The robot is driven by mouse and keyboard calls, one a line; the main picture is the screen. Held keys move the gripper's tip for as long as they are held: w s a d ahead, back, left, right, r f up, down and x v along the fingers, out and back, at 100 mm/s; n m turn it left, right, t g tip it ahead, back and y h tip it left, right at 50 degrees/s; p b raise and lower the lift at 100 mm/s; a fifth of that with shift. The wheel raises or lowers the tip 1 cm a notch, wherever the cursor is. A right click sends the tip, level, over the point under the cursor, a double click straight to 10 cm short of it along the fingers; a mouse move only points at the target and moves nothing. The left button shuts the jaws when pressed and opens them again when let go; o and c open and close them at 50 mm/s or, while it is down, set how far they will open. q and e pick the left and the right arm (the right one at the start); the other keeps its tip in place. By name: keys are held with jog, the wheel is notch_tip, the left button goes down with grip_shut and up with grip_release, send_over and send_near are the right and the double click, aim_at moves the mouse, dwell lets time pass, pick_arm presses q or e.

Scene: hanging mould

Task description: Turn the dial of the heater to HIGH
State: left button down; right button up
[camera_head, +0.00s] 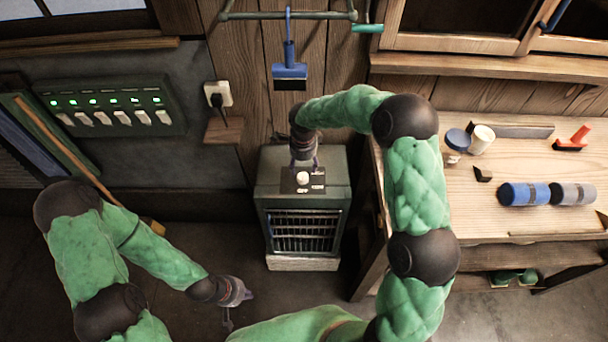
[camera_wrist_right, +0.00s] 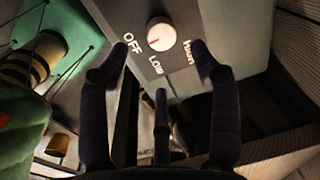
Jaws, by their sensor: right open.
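The heater (camera_head: 270,180) is a green box with a dark front grille, standing on a pale block against the wall. Its white round dial (camera_head: 303,178) sits on a dark label panel on top. In the right wrist view the dial (camera_wrist_right: 160,35) has a red mark pointing left, roughly toward OFF; Low and a partly hidden third label are also printed around it. My right gripper (camera_head: 304,162) is above the heater top, open, its fingers spread around the dial's near side in view, apparently not gripping it. My left gripper (camera_head: 238,300) hangs low, left of the heater, away from it; its fingers are small in view.
A workbench (camera_head: 500,222) with blue and grey rolls (camera_head: 525,194), a cup and a red tool stands right of the heater. A switch panel (camera_head: 110,105) and plugged socket (camera_head: 217,94) are on the wall at left. A blue squeegee (camera_head: 289,70) hangs behind the heater.

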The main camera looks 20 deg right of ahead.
aim_at(302, 177)
jog(key=f, duration=0.2)
jog(key=f+b, duration=0.1)
jog(key=f, duration=0.4)
jog(key=shift+w+f+b, duration=0.2)
jog(key=shift+w+b, duration=0.15)
jog(key=c, duration=1.1)
